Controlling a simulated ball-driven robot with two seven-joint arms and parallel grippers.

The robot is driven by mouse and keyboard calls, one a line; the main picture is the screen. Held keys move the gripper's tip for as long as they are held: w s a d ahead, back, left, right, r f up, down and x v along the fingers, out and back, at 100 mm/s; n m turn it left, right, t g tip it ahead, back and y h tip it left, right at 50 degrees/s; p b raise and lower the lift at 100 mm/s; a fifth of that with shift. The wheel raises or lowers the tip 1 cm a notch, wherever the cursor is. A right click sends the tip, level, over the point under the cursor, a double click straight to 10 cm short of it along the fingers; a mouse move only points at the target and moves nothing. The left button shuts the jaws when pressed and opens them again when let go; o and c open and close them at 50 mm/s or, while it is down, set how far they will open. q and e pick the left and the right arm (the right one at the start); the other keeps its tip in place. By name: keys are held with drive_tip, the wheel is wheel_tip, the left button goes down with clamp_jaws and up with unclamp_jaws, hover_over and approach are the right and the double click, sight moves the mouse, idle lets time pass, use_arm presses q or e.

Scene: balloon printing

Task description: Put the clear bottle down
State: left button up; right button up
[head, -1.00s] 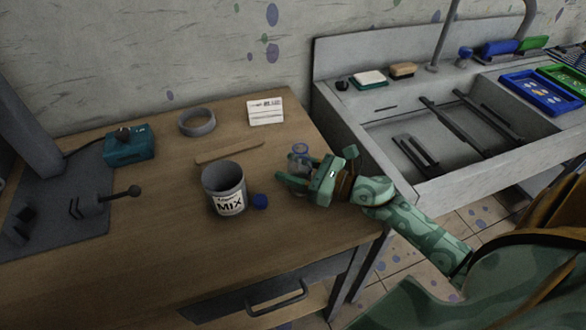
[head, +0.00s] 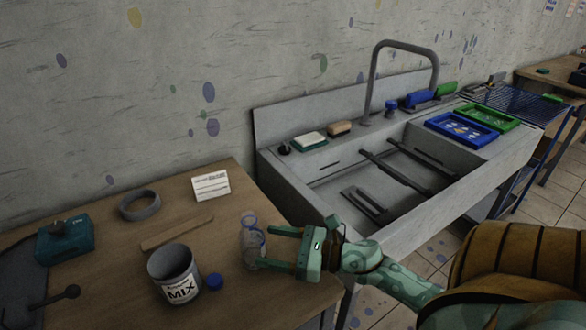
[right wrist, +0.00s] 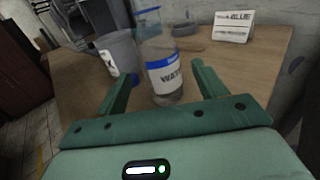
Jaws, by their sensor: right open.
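The clear bottle (head: 251,240) stands upright on the wooden table, just right of the mixing cup and near the table's right edge. In the right wrist view the clear bottle (right wrist: 163,75) shows a blue-and-white "WATER" label. My right gripper (head: 264,248) is open, with its fingertips at the bottle's right side. In the right wrist view the bottle appears between the spread fingers, with gaps on both sides. My left gripper is not in view.
A grey "MIX" cup (head: 174,274) and a blue cap (head: 214,281) stand left of the bottle. The sink (head: 300,190) adjoins the table at right.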

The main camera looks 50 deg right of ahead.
drive_tip(key=v, duration=0.5)
drive_tip(key=shift+s+d, duration=0.1)
drive_tip(key=shift+s, duration=0.05)
